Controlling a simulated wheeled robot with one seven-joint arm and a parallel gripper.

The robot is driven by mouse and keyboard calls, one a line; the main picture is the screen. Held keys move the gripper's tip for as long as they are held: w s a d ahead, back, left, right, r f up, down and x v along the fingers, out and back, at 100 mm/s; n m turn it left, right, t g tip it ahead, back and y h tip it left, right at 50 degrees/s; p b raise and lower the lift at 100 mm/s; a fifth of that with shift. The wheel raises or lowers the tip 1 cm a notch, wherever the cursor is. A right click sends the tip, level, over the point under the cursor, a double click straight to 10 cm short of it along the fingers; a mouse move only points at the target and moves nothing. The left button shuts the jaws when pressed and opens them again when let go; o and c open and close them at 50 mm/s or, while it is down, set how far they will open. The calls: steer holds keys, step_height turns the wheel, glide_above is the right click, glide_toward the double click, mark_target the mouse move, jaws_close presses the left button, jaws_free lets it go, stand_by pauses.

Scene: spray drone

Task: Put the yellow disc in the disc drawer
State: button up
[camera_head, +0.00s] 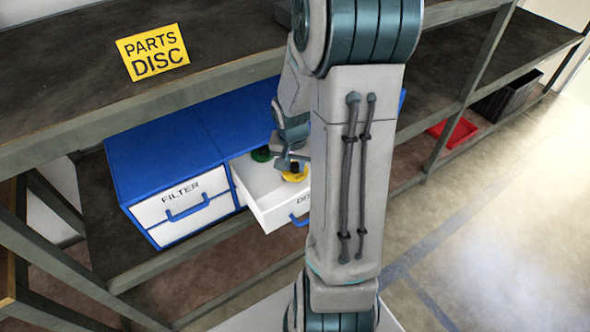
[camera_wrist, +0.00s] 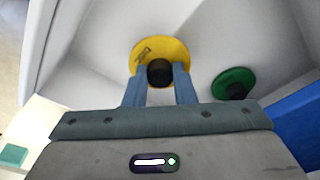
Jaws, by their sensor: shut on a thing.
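The yellow disc (camera_wrist: 176,48) is in the open white disc drawer, with its black knob (camera_wrist: 160,72) between my fingers. My gripper (camera_wrist: 160,80) is shut on that knob. In the head view the yellow disc (camera_head: 296,174) shows just beneath my gripper (camera_head: 291,162), inside the drawer (camera_head: 262,184). I cannot tell whether the disc touches the drawer floor. A green disc (camera_wrist: 234,83) with a black knob lies in the same drawer, to the right in the wrist view; it also shows farther back in the head view (camera_head: 262,154).
The drawer belongs to a blue cabinet (camera_head: 165,155) on a shelf. The closed filter drawer (camera_head: 182,200) is to its left. An upper shelf (camera_head: 75,75) bears a yellow parts disc sign (camera_head: 153,52). A red bin (camera_head: 452,132) and a black bin (camera_head: 508,95) stand farther right.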

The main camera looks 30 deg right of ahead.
mark_target(294, 167)
steer(key=shift+f, duration=1.3)
steer(key=shift+f, duration=0.1)
steer(key=shift+f+b, duration=0.15)
steer(key=shift+b, duration=0.25)
steer(key=o, duration=1)
steer(key=shift+c, duration=0.2)
steer(key=shift+r, duration=0.2)
